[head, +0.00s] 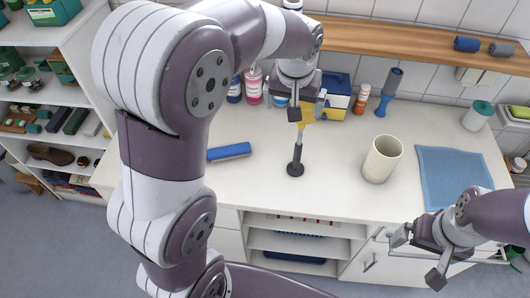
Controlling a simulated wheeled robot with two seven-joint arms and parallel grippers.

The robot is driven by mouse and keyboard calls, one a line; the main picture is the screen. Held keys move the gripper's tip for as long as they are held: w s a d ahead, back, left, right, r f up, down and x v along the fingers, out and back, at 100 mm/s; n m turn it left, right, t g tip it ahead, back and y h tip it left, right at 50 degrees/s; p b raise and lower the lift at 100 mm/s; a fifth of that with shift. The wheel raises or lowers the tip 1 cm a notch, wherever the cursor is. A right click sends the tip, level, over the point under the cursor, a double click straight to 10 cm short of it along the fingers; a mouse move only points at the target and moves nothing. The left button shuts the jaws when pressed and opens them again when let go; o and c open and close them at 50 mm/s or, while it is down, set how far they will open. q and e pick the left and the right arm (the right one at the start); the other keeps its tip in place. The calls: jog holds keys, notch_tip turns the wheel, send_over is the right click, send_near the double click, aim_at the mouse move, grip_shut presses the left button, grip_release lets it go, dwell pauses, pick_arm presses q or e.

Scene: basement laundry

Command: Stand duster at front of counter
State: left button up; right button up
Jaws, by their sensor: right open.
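The duster (299,145) has a yellow upper part, a thin grey shaft and a round dark lower end. It is nearly upright over the counter (335,195), near its front edge. Its dark end looks to be at the counter top; I cannot tell if it bears weight. My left gripper (307,109) reaches down from above, its fingers on either side of the yellow part, and looks shut on it. My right gripper (418,257) is open and empty, in front of the counter at lower right.
A cream cup (382,159) stands right of the duster, and a blue brush (229,152) lies to its left. A blue cloth (453,177) lies farther right. Bottles, a blue-yellow box (336,97) and a blue-handled tool (388,93) stand behind. Counter around the duster is clear.

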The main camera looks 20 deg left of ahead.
pick_arm(q)
jog(key=s+a+f+m+g, duration=0.1)
jog(key=s+f, duration=0.4)
jog(key=s, duration=0.3)
jog(key=s+a+f+m+g, duration=0.1)
jog(key=s+f, duration=0.4)
jog(key=s, duration=0.3)
jog(key=shift+f+h, duration=0.4)
jog(key=shift+s+a, duration=0.15)
jog(key=shift+s, duration=0.1)
jog(key=shift+w, duration=0.15)
